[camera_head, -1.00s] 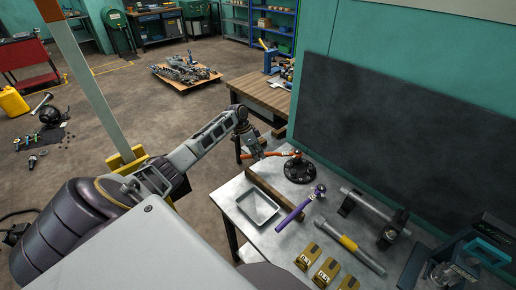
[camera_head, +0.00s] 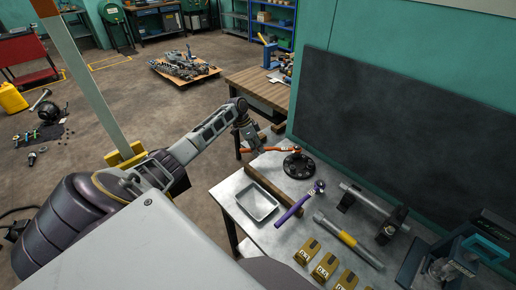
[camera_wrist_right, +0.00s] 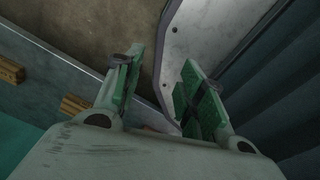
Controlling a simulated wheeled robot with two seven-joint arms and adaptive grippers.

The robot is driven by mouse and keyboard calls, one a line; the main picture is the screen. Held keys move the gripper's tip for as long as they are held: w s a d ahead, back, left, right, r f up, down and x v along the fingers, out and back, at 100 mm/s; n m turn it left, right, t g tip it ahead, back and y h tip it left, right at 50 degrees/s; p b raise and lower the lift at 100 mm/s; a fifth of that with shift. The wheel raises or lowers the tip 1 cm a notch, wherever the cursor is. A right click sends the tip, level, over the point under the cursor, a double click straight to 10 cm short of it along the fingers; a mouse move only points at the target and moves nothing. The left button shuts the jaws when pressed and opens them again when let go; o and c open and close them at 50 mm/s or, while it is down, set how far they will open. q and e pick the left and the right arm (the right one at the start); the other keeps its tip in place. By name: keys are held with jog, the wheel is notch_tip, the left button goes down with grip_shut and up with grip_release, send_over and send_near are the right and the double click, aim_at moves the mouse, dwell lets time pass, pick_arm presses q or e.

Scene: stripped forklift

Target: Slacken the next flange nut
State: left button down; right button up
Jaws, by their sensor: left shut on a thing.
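My left gripper (camera_head: 259,149) is shut on an orange-handled tool (camera_head: 276,149) at the far end of the metal workbench (camera_head: 243,228). The tool reaches right to the top of a round black flange (camera_head: 299,166) with holes or nuts around its rim. The single nuts are too small to tell apart, and I cannot tell whether the tool is seated on one. My right gripper (camera_wrist_right: 157,72) shows in the right wrist view, its green-padded fingers apart with nothing between them.
A dark board (camera_head: 400,125) rises behind.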

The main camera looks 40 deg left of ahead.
pick_arm(q)
jog(key=shift+a+r, duration=0.1)
jog(key=shift+r, duration=0.6)
jog(key=shift+r+p, duration=0.45)
jog(key=shift+p, duration=0.15)
jog(key=shift+r+p, duration=1.15)
jog(key=shift+r, duration=0.15)
pick_arm(e)
notch_tip(320, 180, up, 4)
jog(key=shift+a, duration=0.1)
pick_arm(q)
jog(key=shift+s, duration=0.1)
